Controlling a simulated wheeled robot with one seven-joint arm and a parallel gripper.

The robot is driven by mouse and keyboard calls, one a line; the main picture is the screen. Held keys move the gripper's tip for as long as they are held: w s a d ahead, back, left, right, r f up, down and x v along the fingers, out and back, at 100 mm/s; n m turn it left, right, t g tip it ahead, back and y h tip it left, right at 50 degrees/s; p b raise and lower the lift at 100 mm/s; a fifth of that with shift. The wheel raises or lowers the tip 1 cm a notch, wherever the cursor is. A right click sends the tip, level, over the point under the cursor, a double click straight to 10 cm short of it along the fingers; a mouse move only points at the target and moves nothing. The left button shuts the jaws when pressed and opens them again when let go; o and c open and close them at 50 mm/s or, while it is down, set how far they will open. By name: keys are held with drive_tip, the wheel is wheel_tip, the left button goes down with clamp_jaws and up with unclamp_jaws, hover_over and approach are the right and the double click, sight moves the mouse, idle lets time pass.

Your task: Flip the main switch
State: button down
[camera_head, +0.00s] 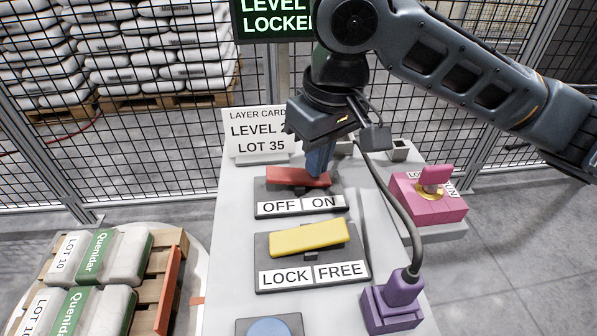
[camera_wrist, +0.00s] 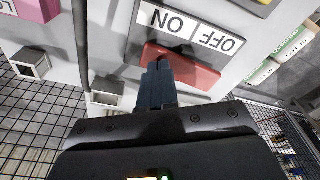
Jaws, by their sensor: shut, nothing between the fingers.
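The main switch is a red rocker (camera_head: 288,177) on a dark plate labelled OFF on the left and ON on the right. In the wrist view the red rocker (camera_wrist: 190,70) appears upside down, with ON to the left. My gripper (camera_head: 318,172) is shut and empty, pointing down at the ON half of the rocker. In the wrist view its fingertips (camera_wrist: 158,66) overlap the rocker's ON end. They look at or very near its surface; I cannot tell if they press on it. The fingers hide part of the rocker, and I cannot tell which end is down.
A yellow LOCK/FREE rocker (camera_head: 309,237) sits just in front. A purple plug (camera_head: 392,303) with a cable and a pink key box (camera_head: 428,199) stand to the right. A layer card (camera_head: 259,133) stands behind left. A pallet of sacks (camera_head: 97,262) is at left; mesh fence lies behind.

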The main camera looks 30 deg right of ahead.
drive_tip(key=shift+r, duration=0.1)
wheel_tip(320, 180, up, 7)
drive_tip(key=p, duration=0.7)
idle(0.5)
